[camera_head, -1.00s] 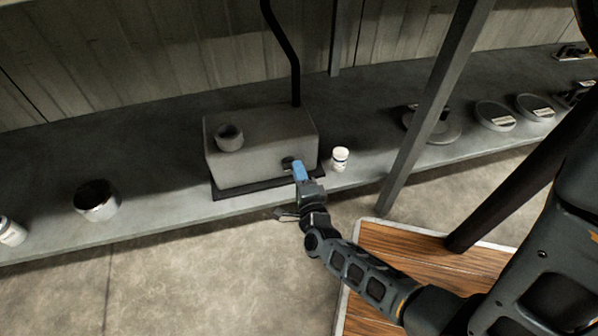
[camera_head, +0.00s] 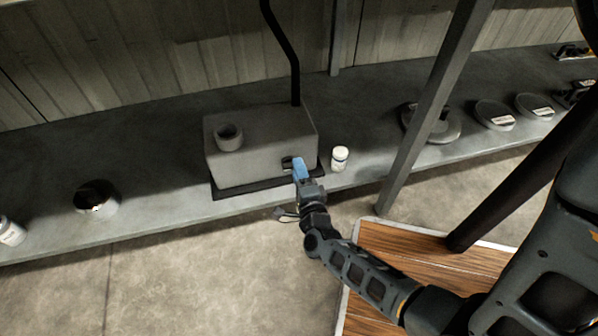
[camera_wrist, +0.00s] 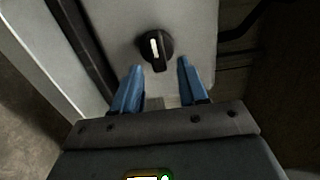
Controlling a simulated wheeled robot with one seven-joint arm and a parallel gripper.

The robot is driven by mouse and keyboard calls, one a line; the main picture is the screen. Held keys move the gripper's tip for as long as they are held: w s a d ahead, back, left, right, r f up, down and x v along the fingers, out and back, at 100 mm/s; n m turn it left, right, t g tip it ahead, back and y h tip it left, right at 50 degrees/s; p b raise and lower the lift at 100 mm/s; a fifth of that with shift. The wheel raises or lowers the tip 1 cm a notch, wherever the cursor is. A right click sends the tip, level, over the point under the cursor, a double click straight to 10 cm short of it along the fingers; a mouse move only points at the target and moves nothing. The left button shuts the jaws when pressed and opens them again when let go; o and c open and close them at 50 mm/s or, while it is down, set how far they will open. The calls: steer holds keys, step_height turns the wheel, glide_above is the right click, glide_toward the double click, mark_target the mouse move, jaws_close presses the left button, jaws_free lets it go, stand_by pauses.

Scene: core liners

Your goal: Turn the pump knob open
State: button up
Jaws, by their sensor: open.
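The pump is a grey box (camera_head: 240,158) on the shelf, with a short round port on top and a black hose rising behind it. Its knob (camera_wrist: 155,47) is black and round with a white pointer bar, on the pump's face. In the wrist view the bar stands nearly upright, slightly tilted. My gripper (camera_wrist: 160,84) has two blue fingers spread apart. The knob lies just beyond the fingertips, between their lines, and no contact shows. In the head view my gripper (camera_head: 298,163) is at the pump's front right and partly hides the knob.
A small white bottle (camera_head: 339,158) stands just right of the pump. A dark cup (camera_head: 97,205) and another white bottle (camera_head: 11,231) are at left. A slanted metal post (camera_head: 420,120) stands to the right. Round pans lie farther right on the shelf.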

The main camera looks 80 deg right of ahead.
steer(key=p+v, duration=0.2)
steer(key=v, duration=0.5)
steer(key=shift+s+a, duration=0.2)
steer(key=shift+a, duration=0.05)
steer(key=shift+a, duration=0.1)
steer(key=s+a+r+n+t+y, duration=0.3)
steer(key=s+a+r+n+y, duration=0.35)
steer(key=a+r+n, duration=0.65)
steer(key=s+a+r+n+t+y, duration=0.3)
steer(key=a+r+n+y, duration=0.55)
steer(key=r+n, duration=0.7)
step_height(320, 180, up, 32)
steer(key=n+p, duration=0.1)
steer(key=p, duration=3.2)
steer(key=shift+r+y, duration=0.15)
steer(key=shift+y, duration=0.15)
steer(key=shift+d+n, duration=0.2)
steer(key=shift+n, duration=0.05)
